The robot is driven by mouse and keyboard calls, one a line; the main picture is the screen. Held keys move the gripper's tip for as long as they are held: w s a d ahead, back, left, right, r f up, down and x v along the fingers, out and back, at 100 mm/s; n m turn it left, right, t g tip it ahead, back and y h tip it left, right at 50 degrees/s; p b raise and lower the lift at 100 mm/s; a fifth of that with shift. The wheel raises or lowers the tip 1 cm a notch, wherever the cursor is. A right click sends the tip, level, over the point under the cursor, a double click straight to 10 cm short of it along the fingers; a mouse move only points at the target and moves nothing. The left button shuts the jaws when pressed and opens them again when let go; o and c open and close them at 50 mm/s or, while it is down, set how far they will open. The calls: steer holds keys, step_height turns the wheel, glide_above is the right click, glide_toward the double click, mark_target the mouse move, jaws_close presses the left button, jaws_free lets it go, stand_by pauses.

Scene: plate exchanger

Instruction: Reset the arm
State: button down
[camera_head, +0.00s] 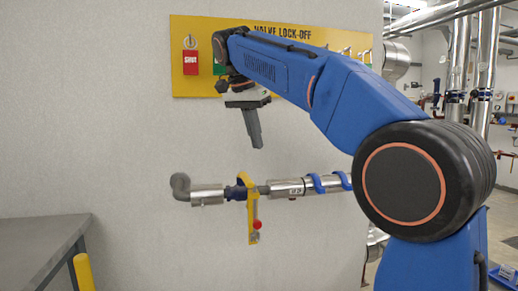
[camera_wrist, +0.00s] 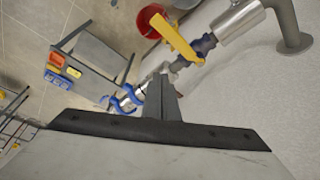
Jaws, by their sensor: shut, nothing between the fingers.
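My gripper (camera_head: 256,145) hangs from my blue arm in front of the white wall, fingers pointing down. In the wrist view my gripper (camera_wrist: 161,80) shows as two dark grey fingers held together with nothing between them. Below it in the head view runs a metal pipe (camera_head: 207,194) with a yellow-handled valve (camera_head: 254,215). The fingers are apart from the pipe and the valve. In the wrist view the yellow handle (camera_wrist: 173,36) shows just beyond the fingertips.
A yellow lock-off board (camera_head: 200,26) with a red "SHUT" tag (camera_head: 191,62) is on the wall behind my arm, partly hidden by it. A grey table (camera_head: 40,250) stands at lower left. A red round container (camera_wrist: 152,20) shows in the wrist view.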

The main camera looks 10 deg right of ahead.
steer(key=shift+r, duration=0.15)
steer(key=s+d+f+n+t+y, duration=0.1)
steer(key=s+d+f+n, duration=0.6)
steer(key=s+f, duration=0.65)
steer(key=s+d+f+n+y, duration=0.1)
steer(key=s+d+f+n, duration=0.1)
steer(key=s+f, duration=0.7)
steer(key=s+d+f+n+t+y, duration=0.1)
steer(key=s+d+f, duration=0.1)
steer(key=s+f, duration=0.8)
step_height(320, 180, down, 7)
steer(key=shift+s+d+r+n+t, duration=0.2)
steer(key=shift+s+n+t, duration=0.1)
steer(key=shift+n, duration=0.1)
